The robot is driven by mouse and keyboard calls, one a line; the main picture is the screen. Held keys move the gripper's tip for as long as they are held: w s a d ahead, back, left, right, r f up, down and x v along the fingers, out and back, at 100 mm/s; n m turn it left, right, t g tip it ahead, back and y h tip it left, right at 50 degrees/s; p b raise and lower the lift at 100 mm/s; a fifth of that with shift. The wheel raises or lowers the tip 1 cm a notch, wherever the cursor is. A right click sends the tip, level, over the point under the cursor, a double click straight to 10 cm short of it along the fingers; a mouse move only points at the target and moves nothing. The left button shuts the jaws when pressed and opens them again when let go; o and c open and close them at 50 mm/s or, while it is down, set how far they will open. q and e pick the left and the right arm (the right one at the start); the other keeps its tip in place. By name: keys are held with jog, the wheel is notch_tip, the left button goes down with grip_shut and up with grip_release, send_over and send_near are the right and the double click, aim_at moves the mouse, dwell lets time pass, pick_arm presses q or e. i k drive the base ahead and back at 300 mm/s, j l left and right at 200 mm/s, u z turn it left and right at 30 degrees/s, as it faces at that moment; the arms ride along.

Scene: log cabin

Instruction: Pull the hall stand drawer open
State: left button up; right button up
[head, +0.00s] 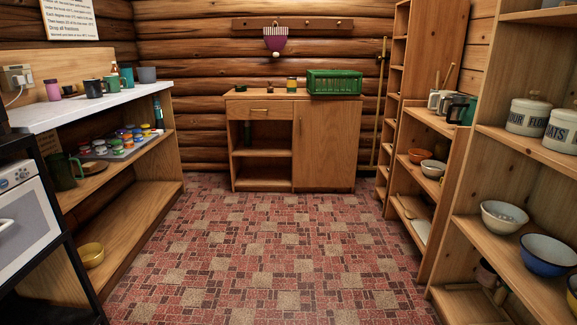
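The hall stand (325,140) is a wooden cabinet against the back log wall in the head view. Its drawer (258,110) is at the upper left and looks shut, with a small brass-coloured handle (262,110) on its front. Below the drawer are open shelves, and a plain wooden panel covers the right half. On top stand a green crate (334,83), a yellow and dark jar (292,84) and small dark items. Neither of my grippers shows in this view.
A patterned red floor (265,240) lies clear up to the hall stand. A white-topped counter (95,104) with mugs and an oven (25,210) line the left. Wooden shelves (480,165) with bowls and canisters line the right. A purple item (275,38) hangs on the wall rack.

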aim_at(240, 109)
jog(key=i+u, duration=0.1)
jog(key=i, duration=0.75)
jog(key=i+l, duration=0.15)
jog(key=i, duration=0.7)
jog(key=i+u, duration=0.15)
jog(key=i, duration=0.7)
